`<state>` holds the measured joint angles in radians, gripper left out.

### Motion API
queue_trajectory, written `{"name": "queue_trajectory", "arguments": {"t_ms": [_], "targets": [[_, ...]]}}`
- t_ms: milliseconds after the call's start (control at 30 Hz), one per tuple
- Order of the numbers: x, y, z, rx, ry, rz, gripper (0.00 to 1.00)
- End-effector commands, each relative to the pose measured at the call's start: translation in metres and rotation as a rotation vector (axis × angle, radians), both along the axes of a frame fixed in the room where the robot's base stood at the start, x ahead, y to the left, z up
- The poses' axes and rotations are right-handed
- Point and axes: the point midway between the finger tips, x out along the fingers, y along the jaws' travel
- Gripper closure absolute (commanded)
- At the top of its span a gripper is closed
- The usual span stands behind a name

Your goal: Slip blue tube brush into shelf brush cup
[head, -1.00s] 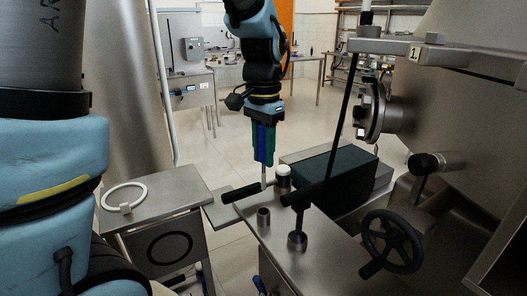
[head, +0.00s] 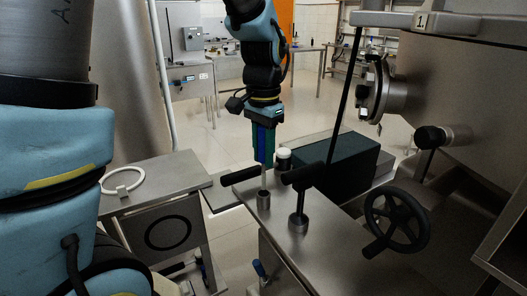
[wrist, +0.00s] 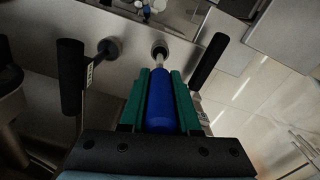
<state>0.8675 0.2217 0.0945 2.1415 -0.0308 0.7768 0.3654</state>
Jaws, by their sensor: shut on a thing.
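My gripper (head: 263,160) points down, its green fingers shut on the blue handle of the tube brush (head: 263,142). The brush hangs upright, its thin pale stem below the fingers. The small steel brush cup (head: 264,201) stands on the metal shelf directly below. The stem's lower end meets the cup's mouth in the head view; I cannot tell how far inside it is. In the wrist view the blue handle (wrist: 161,100) lies between the fingers (wrist: 160,72), and the stem ends at the cup (wrist: 159,48).
A white-topped cylinder (head: 284,155) and dark box (head: 338,165) are behind. A handwheel (head: 397,220) is at right. A white ring (head: 123,183) lies on the left cabinet.

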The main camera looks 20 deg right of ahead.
Motion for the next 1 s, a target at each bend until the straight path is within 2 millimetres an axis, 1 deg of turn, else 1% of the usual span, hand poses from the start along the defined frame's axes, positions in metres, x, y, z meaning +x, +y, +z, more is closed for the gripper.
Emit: {"name": "queue_trajectory", "arguments": {"t_ms": [367, 1000], "targets": [[0.0, 0.0, 0.0, 0.0, 0.0, 0.0, 1.0], [0.0, 0.0, -0.012, 0.0, 0.0, 0.0, 1.0]]}}
